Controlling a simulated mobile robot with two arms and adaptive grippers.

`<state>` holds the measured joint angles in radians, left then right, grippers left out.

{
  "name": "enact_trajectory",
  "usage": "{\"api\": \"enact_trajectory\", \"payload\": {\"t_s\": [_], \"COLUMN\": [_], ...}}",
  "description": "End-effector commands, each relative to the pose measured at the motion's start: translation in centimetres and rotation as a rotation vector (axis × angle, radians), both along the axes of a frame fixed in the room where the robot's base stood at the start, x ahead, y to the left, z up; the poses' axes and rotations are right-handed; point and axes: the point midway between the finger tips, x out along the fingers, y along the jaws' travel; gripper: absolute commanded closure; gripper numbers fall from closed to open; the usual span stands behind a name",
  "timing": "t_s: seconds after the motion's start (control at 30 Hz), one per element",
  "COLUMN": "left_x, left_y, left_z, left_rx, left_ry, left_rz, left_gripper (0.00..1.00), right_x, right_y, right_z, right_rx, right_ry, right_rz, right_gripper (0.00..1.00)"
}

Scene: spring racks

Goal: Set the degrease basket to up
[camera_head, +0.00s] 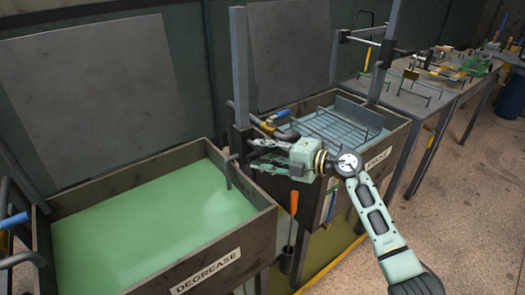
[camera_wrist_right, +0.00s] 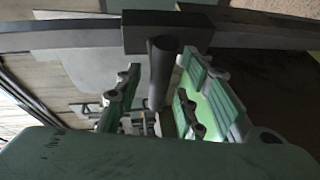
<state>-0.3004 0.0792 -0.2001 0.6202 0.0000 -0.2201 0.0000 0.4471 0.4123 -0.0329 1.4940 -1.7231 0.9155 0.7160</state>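The degrease tank (camera_head: 205,272), labelled DEGREASE, holds opaque green liquid (camera_head: 150,225). No basket shows above the liquid. An upright grey post (camera_head: 238,70) stands at the tank's right side, with a dark slider block (camera_head: 241,140) and a bent grey rod (camera_head: 228,172) reaching over the tank. My right gripper (camera_head: 262,153) is beside this block. In the right wrist view, its open fingers (camera_wrist_right: 160,100) lie either side of a grey cylindrical handle (camera_wrist_right: 162,68) that comes from a dark block (camera_wrist_right: 165,30) on a rail. Contact is not clear. My left gripper is not in view.
The rinse tank (camera_head: 378,158) stands right of the degrease tank, with a wire basket (camera_head: 340,127) near its top. An orange-handled tool (camera_head: 293,203) hangs between the tanks. A blue-handled grey bar (camera_head: 14,221) is at the left edge. Workbenches (camera_head: 420,100) stand behind right.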

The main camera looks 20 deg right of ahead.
Motion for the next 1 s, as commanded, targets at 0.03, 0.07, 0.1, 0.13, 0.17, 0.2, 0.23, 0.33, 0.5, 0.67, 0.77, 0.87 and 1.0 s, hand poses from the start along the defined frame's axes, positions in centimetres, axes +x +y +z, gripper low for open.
{"api": "enact_trajectory", "payload": {"t_s": [0.03, 0.07, 0.1, 0.13, 0.17, 0.2, 0.23, 0.33, 0.5, 0.67, 0.77, 0.87, 1.0], "left_x": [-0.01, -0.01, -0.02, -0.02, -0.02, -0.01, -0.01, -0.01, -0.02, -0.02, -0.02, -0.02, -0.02], "left_y": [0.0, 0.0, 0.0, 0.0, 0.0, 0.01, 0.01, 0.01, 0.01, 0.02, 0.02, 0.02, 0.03], "left_z": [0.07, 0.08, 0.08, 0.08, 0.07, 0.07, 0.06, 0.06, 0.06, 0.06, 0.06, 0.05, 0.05], "left_rx": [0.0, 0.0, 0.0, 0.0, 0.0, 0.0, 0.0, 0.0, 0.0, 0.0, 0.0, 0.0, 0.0], "left_ry": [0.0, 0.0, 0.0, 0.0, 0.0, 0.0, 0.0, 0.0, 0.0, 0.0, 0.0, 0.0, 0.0], "left_rz": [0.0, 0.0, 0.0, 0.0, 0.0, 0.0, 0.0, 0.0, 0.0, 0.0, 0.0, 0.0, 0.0], "left_gripper": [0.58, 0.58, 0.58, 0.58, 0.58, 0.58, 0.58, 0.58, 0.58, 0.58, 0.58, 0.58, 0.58], "right_x": [0.26, 0.34, 0.42, 0.44, 0.46, 0.46, 0.46, 0.44, 0.43, 0.42, 0.41, 0.4, 0.38], "right_y": [0.2, 0.29, 0.37, 0.41, 0.44, 0.45, 0.45, 0.44, 0.43, 0.41, 0.42, 0.43, 0.43], "right_z": [0.0, -0.06, -0.11, -0.13, -0.15, -0.16, -0.16, -0.15, -0.14, -0.18, -0.23, -0.28, -0.33], "right_rx": [0.0, 0.0, 0.0, 0.0, 0.0, 0.0, 0.0, 0.0, 0.0, -0.001, -0.001, 0.0, 0.0], "right_ry": [0.0, 0.0, 0.0, 0.0, 0.0, 0.0, 0.0, 0.0, 0.0, 0.001, 0.002, 0.003, 0.006], "right_rz": [0.0, -0.001, 0.0, 0.0, 0.0, 0.0, 0.0, 0.0, 0.0, 0.0, 0.0, 0.001, 0.001], "right_gripper": [0.64, 0.64, 0.64, 0.64, 0.64, 0.64, 0.64, 0.64, 0.78, 0.92, 1.0, 1.0, 1.0]}}
